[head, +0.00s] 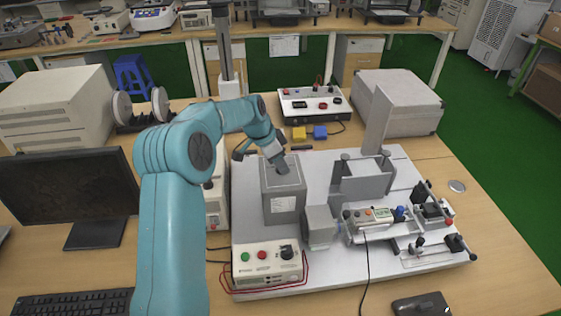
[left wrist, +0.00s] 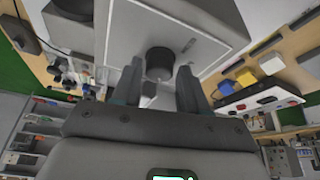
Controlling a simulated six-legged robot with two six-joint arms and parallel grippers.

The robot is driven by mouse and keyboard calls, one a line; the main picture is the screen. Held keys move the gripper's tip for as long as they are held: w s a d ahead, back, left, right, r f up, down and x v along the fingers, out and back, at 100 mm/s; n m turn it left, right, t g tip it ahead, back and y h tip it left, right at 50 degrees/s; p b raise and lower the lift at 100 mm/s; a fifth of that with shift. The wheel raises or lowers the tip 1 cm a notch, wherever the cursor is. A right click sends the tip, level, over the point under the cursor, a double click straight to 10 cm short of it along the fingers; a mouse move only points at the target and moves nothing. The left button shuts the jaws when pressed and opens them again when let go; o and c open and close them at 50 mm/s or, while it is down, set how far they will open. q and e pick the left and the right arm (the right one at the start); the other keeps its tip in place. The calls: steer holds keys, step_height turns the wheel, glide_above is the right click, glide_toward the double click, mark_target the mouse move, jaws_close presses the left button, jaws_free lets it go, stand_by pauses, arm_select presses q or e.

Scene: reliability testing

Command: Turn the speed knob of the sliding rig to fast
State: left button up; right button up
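In the left wrist view, a round black knob (left wrist: 160,58) stands out from a face of a light grey box (left wrist: 205,35). My left gripper (left wrist: 159,70) is open, with one finger on each side of the knob and a gap visible on both sides. In the head view, my left gripper (head: 282,168) is at the top of the upright grey box (head: 283,202) on the sliding rig. That knob is hidden there. Another black knob (head: 286,252) is on the front control box (head: 265,265), beside green and red buttons. My right gripper is out of view.
The rig's white base plate (head: 330,255) carries a grey bracket (head: 362,185) and clamps to the right. Yellow (head: 299,134) and blue (head: 320,132) blocks lie behind it, near a white panel box (head: 314,105). A monitor (head: 65,185) stands at left. Cables cross the table front.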

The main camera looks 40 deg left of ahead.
arm_select(q)
steer(key=shift+o, duration=0.6)
steer(key=shift+s+r, duration=0.1)
steer(key=shift+s, duration=0.05)
steer(key=shift+r, duration=0.2)
steer(key=b+v, duration=0.1)
steer(key=v, duration=1.5)
steer(key=shift+s, duration=0.2)
steer(key=shift+f, duration=0.1)
